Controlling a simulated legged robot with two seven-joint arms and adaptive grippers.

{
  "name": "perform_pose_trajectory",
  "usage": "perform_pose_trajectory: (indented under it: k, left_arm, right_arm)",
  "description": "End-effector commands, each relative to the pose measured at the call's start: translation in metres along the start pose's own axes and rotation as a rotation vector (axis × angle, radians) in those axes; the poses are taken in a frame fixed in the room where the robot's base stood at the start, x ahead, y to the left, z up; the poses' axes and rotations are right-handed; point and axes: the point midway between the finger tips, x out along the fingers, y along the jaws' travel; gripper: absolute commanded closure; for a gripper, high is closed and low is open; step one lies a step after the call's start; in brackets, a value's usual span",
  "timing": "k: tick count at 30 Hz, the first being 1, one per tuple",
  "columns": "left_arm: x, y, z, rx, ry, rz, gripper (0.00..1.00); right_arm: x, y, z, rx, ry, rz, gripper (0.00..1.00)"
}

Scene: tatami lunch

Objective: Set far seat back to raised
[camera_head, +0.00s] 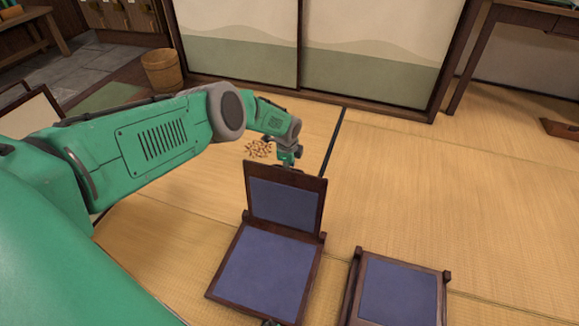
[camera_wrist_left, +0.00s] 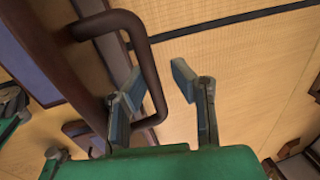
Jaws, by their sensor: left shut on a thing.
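The far seat (camera_head: 264,266) is a legless dark-wood floor chair with a blue pad. Its blue-panelled back (camera_head: 286,203) stands up from the seat's rear edge at a steep angle. My left gripper (camera_head: 290,158) is behind the top edge of this back. In the left wrist view, a dark curved handle (camera_wrist_left: 143,38) runs out from the back's frame. My left gripper (camera_wrist_left: 158,84) has its two fingers on either side of the handle bar, shut on it. A small dark piece at the bottom edge of the head view may be my right gripper; its jaws are hidden.
A second floor chair (camera_head: 398,290) is at the right, close to the far seat; no raised back shows on it. A brown pile (camera_head: 258,149) lies on the tatami behind my left gripper. A wooden bucket (camera_head: 161,70) stands farther back. The mat (camera_head: 450,190) at the right is clear.

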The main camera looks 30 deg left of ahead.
Motion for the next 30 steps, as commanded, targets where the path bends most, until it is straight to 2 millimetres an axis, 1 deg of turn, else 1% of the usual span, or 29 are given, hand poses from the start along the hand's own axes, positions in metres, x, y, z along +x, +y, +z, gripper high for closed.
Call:
perform_pose_trajectory:
  k: [1, 2, 3, 12, 17, 23, 24, 30]
  left_arm:
    - [0.004, 0.001, -0.006, 0.002, 0.009, -0.011, 1.00]
    - [0.004, 0.001, -0.006, 0.002, 0.009, -0.010, 0.72]
    - [0.004, 0.001, -0.006, 0.002, 0.009, -0.009, 0.68]
    - [0.000, -0.001, -0.003, 0.002, 0.006, -0.011, 0.68]
    - [-0.009, -0.002, -0.003, 0.003, 0.006, -0.011, 0.68]
    - [-0.034, -0.002, -0.002, 0.003, 0.007, -0.013, 0.68]
    - [-0.042, -0.004, -0.003, 0.003, 0.008, -0.014, 0.68]
    - [-0.078, -0.003, -0.004, 0.003, 0.008, -0.013, 0.68]
  right_arm:
    - [0.001, 0.000, 0.000, 0.000, 0.000, 0.000, 0.60]
    - [0.001, 0.000, 0.000, 0.000, 0.000, 0.000, 0.60]
    - [0.001, 0.000, 0.000, 0.000, 0.000, 0.000, 0.60]
    - [0.000, 0.000, 0.001, 0.000, 0.002, 0.000, 0.60]
    - [0.000, 0.000, 0.002, 0.000, 0.003, 0.000, 0.60]
    - [-0.001, 0.000, 0.002, 0.000, 0.004, 0.000, 0.60]
    - [-0.001, 0.000, 0.002, 0.000, 0.004, 0.000, 0.60]
    - [-0.001, 0.000, 0.002, 0.000, 0.004, 0.000, 0.60]
